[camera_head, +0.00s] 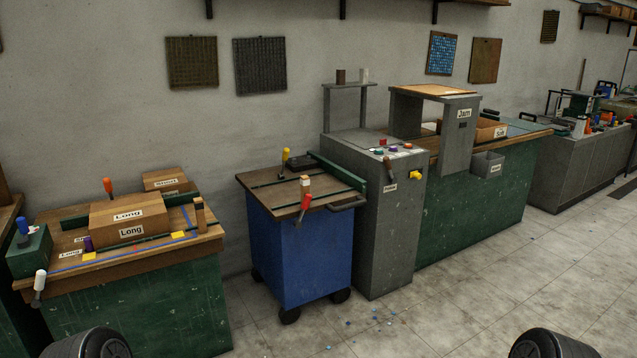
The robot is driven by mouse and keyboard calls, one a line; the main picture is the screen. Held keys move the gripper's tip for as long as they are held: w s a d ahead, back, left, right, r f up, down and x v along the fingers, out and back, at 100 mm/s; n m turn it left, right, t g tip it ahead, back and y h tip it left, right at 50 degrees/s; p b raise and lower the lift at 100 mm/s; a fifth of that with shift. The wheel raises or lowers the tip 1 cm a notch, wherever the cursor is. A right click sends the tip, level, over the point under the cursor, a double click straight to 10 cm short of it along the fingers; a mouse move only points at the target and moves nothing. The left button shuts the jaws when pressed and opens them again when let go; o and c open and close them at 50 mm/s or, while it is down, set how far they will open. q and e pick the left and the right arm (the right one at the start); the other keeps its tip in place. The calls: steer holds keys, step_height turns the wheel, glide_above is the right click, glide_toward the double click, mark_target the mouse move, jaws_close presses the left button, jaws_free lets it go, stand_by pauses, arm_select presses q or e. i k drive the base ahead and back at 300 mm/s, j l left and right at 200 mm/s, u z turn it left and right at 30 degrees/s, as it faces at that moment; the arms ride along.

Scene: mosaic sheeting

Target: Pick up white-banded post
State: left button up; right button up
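Neither of my grippers is in view. Only dark rounded parts of my arms show at the bottom left and bottom right, well apart from both posts.
The cart top also holds a red-handled tool (304,205) and a yellow-handled tool (285,160). A grey machine (375,225) stands against the cart's right side. The left bench (140,315) carries boxes marked Long (130,233). The floor in front is open, with small chips.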

mark_target(305, 180)
steer(key=i+l+u, duration=0.2)
steer(key=i+l, duration=0.15)
steer(key=l, duration=0.25)
steer(key=i+l+u, duration=0.1)
steer(key=l, duration=0.2)
steer(key=i+l+u, duration=0.1)
steer(key=l, duration=0.25)
steer(key=i+l+u, duration=0.1)
steer(key=l, duration=0.25)
steer(key=i+z, duration=0.15)
steer(key=z, duration=0.2)
steer(key=i+j+z, duration=0.15)
steer(key=z, duration=0.25)
steer(key=i+j+z, duration=0.1)
steer(key=i+j, duration=0.15)
steer(key=i+j+z, duration=0.15)
steer(key=j, duration=0.2)
steer(key=i+j+z, duration=0.1)
steer(key=i+j, duration=0.2)
steer(key=i+j+z, duration=0.1)
steer(key=j, duration=0.3)
steer(key=i+j+z, duration=0.15)
steer(key=i+j, duration=0.15)
